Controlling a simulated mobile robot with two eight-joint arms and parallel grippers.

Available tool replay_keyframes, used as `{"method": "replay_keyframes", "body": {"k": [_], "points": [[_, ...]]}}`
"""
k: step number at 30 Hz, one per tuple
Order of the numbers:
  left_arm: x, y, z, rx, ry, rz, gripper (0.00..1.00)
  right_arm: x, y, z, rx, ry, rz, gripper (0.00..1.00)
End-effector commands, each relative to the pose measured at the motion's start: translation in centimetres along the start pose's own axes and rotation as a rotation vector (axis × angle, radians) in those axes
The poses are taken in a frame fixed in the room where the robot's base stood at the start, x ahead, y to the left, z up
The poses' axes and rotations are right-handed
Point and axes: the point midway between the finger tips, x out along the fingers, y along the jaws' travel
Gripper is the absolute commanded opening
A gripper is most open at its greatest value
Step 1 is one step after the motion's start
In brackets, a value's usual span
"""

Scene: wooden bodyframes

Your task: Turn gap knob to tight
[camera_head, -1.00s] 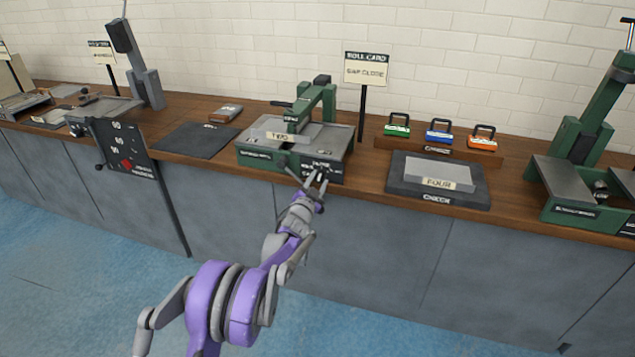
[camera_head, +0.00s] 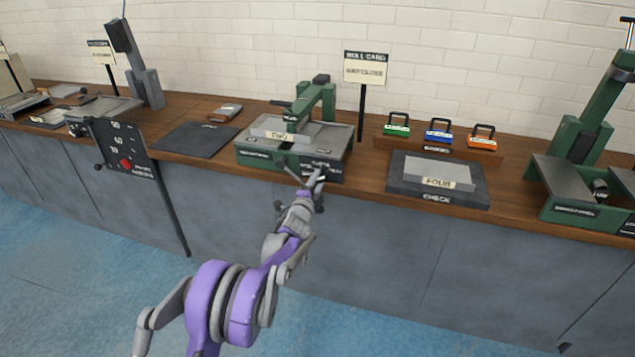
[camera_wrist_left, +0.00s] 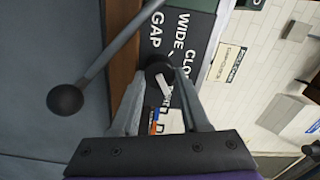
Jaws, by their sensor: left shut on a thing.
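The green bench machine (camera_head: 255,160) stands on the counter with a plate marked TWO (camera_head: 285,131) on its bed. Its gap knob (camera_wrist_left: 158,72) is a dark round knob with a white pointer, on a black panel. The panel reads GAP, WIDE and CLO..., with the other lettering partly hidden. My left gripper (camera_head: 318,178) is at the machine's front right corner. In the left wrist view, the fingers of my left gripper (camera_wrist_left: 160,85) are closed in on both sides of the knob. The head view hides the knob behind the fingers. My right gripper is not in view.
A lever with a dark ball end (camera_wrist_left: 66,99) sticks out beside the knob, close to the left finger. A ROLL CARD sign (camera_head: 366,69) stands behind the machine. A plate marked FOUR (camera_head: 437,172) lies to the right.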

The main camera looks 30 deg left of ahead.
Motion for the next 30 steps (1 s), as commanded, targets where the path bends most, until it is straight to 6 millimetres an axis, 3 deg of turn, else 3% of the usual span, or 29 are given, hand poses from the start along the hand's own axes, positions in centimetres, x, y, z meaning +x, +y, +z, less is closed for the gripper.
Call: {"method": "replay_keyframes", "body": {"k": [18, 19, 21, 24, 30], "points": [[-0.02, 0.07, -0.02, 0.041, 0.000, 0.001, 0.00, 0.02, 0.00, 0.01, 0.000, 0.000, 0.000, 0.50], [-0.02, 0.07, -0.02, 0.041, 0.000, 0.001, 0.50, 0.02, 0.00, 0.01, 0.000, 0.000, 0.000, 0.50], [-0.02, 0.07, -0.02, 0.041, 0.000, 0.001, 0.63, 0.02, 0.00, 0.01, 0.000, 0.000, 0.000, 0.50], [-0.01, 0.05, -0.02, 0.040, 0.000, 0.001, 0.75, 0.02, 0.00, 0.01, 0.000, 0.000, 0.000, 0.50], [-0.01, 0.04, -0.01, 0.039, 0.000, 0.000, 0.75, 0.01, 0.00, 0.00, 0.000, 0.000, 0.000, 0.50]]}}
